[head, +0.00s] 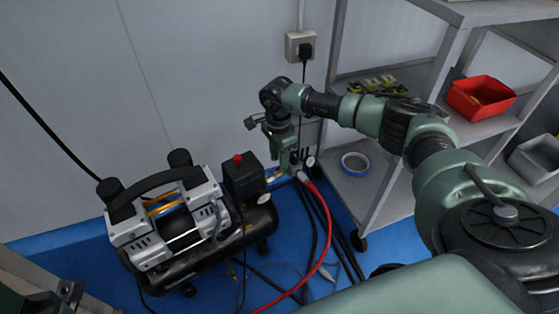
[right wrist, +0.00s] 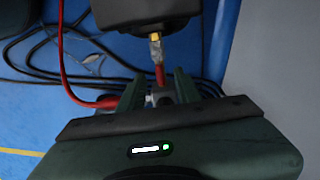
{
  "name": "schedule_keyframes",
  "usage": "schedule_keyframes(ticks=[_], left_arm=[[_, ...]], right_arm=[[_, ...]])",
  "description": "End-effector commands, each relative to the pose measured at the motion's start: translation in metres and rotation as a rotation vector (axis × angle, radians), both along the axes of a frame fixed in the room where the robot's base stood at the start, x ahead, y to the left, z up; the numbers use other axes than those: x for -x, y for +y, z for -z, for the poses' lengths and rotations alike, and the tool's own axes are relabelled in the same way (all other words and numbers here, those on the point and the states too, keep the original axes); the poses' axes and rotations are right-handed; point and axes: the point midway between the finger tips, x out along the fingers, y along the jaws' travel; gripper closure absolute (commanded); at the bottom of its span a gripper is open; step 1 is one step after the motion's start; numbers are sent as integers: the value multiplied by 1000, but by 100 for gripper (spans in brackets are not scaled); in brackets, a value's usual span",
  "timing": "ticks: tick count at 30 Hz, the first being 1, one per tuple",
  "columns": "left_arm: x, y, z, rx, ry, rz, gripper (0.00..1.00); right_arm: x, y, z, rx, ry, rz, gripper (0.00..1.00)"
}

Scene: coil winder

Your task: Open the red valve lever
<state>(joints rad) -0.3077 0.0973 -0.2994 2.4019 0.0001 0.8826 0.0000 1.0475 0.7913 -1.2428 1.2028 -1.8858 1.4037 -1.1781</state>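The red valve lever (right wrist: 160,76) shows in the right wrist view, hanging from a brass fitting (right wrist: 155,48) below a black box. My right gripper (right wrist: 158,88) is open, with one finger on each side of the lever's end. I cannot tell whether either finger touches the lever. In the head view my right gripper (head: 284,158) points down beside the compressor (head: 180,225), to the right of its black box (head: 243,178). The lever is mostly hidden there. I do not make out my left gripper.
A red hose (head: 325,235) and black cables run over the blue floor near the valve. A wall socket (head: 300,46) is behind my right arm. A grey shelf (head: 375,200) with a red bin (head: 481,97) and a round bowl (head: 355,163) stands on the right.

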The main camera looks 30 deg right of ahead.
Motion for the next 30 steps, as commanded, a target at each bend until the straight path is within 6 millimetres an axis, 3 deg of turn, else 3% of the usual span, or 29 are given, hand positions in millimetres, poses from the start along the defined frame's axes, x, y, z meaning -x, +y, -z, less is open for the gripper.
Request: schedule_keyframes(ticks=[3,9,30], left_arm=[[1,0,-2,1,32,1,56],[1,0,-13,1,31,1,56],[2,1,-15,4,23,1,56]], right_arm=[[0,-1,-26,0,-1,0,67],[0,-2,-54,1,0,3,67],[0,-2,-57,2,2,3,67]])
